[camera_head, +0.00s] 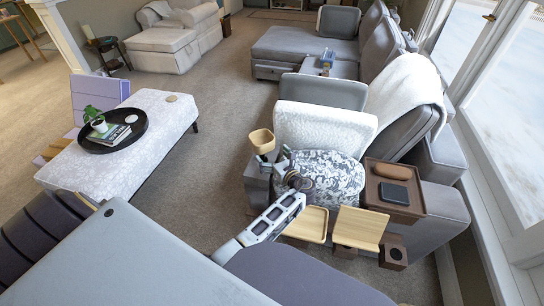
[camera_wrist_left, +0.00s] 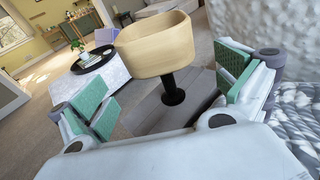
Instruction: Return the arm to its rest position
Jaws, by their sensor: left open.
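My left gripper (camera_head: 277,157) is at the end of my left arm (camera_head: 272,217), over the near end of the grey sofa in the head view. In the left wrist view its green-padded fingers (camera_wrist_left: 163,82) are spread wide with nothing between the pads. A light wooden bowl (camera_head: 261,138) on a black stem stands just beyond the fingers. The bowl also shows large in the left wrist view (camera_wrist_left: 155,45), upright and apart from the pads. Its stem (camera_wrist_left: 173,90) rises from a grey surface. My right gripper is in neither view.
A brown tray (camera_head: 413,200) with a dark case lies on the sofa right of my arm. Wooden boards (camera_head: 360,228) stand nearby. A patterned cushion (camera_head: 335,180) is close to my gripper. Open carpet (camera_head: 210,165) lies left, before a white table (camera_head: 160,120).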

